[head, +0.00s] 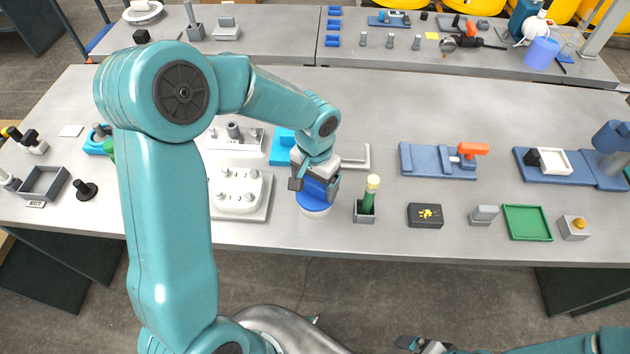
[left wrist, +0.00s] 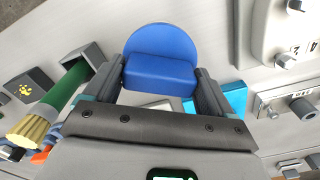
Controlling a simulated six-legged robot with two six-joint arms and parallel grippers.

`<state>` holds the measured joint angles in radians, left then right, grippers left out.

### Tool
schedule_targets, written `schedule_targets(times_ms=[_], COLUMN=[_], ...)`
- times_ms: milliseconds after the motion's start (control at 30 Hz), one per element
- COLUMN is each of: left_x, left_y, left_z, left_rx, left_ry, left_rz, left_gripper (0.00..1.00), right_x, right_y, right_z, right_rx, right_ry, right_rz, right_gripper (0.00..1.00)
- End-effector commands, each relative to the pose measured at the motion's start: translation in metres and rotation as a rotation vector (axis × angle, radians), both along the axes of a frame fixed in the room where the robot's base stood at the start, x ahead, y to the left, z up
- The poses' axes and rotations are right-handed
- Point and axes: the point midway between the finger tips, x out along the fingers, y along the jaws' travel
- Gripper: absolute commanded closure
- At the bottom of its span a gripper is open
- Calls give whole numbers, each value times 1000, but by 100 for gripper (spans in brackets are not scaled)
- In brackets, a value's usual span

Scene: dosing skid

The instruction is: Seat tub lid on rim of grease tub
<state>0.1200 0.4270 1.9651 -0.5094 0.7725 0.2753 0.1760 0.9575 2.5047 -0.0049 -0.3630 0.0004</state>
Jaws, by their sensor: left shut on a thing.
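My left gripper (head: 312,180) is shut on the blue block-shaped grip of the tub lid (head: 313,203). In the left wrist view the gripper (left wrist: 160,74) has a finger on each side of that grip, and the round blue lid (left wrist: 160,38) shows beyond it. In the head view the lid is near the front edge of the table, with a pale sliver under its near edge. The grease tub is not clearly visible, and I cannot tell whether the lid touches its rim. My right gripper (head: 424,345) is low at the bottom edge, its jaws unclear.
A green-handled brush stands in a grey holder (head: 365,211) close right of the lid. A pale numbered fixture (head: 262,208) is close left. A blue tray (head: 281,148) lies behind the gripper. A black box (head: 425,215) is farther right. Bare table lies behind the brush.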

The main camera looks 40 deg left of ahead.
Motion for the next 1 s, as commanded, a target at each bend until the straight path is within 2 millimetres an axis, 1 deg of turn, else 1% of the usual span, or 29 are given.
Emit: schedule_targets(times_ms=[100, 133, 167, 400, 467, 533, 667, 900, 1000], left_x=[0, 0, 0, 0, 1, 1, 1, 1, 1], left_y=[0, 0, 0, 0, 0, 0, 0, 0, 0], left_z=[-4, -3, -3, -2, 2, 10, 38, 104, 126], left_rx=[0, 0, 0, 0, 1, 1, 1, 0, -1], left_ry=[0, 0, 0, 0, -2, -3, -7, -7, -6], left_rz=[0, 0, 0, 0, 0, 1, 0, 1, 0], left_gripper=[49, 9, 0, 0, 0, 0, 0, 0, 0], right_x=[0, 0, 0, 0, 0, 0, 0, 0, 0], right_y=[0, 0, 0, 0, 0, 0, 0, 0, 0], right_z=[-4, -3, -3, -3, -2, -2, -2, 0, 1], right_rx=[0, 0, 0, 0, 0, 0, 0, 0, 0], right_ry=[0, 0, 0, 0, 0, 0, 0, 0, 0], right_rz=[0, 0, 0, 0, 0, 0, 0, 0, 0], right_gripper=[0, 0, 0, 0, 0, 0, 0, 0, 0])
